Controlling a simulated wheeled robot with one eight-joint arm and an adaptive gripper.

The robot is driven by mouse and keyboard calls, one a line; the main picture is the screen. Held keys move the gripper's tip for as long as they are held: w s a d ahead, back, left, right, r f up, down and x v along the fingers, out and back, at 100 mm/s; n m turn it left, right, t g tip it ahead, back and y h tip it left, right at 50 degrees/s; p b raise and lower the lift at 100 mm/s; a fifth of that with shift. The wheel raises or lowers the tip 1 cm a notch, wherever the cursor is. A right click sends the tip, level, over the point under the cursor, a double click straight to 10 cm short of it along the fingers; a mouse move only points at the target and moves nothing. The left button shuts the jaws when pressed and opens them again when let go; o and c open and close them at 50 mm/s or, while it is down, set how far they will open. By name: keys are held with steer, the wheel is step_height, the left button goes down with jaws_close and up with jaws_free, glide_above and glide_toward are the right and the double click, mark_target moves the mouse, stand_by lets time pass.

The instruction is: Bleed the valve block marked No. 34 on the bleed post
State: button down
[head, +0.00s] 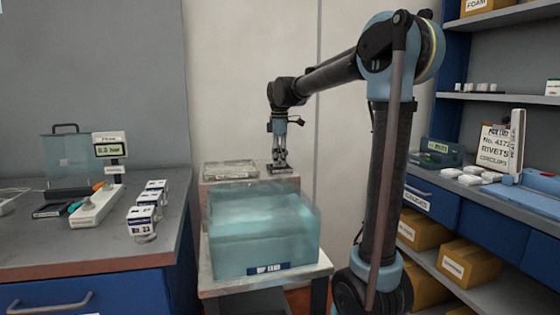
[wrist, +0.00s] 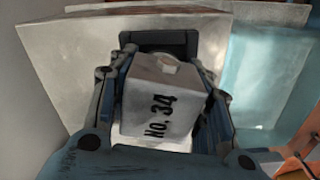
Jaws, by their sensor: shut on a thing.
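The white valve block (wrist: 163,103) with "No. 34" on its face sits between my gripper's fingers in the wrist view, slightly tilted in the picture. My gripper (head: 279,166) is shut on it. In the head view my gripper points down just above a pale stand behind the water tank; the block is too small to make out there. Several white blocks (head: 150,197) stand in a row near that bench's right edge.
The clear tank of water (head: 265,235) stands on a low table (head: 317,270) in front of my gripper. The pale stand (head: 226,190) is behind it. Shelves with boxes (head: 470,262) fill the right.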

steer(key=shift+f, duration=0.25)
steer(key=shift+r, duration=0.8)
stand_by(0.4)
steer(key=shift+f, duration=0.8)
stand_by(1.0)
steer(key=shift+r, duration=0.85)
steer(key=shift+f, duration=0.85)
stand_by(1.1)
steer(key=c, duration=1.1)
jaws_free()
steer(key=shift+r, duration=5.55)
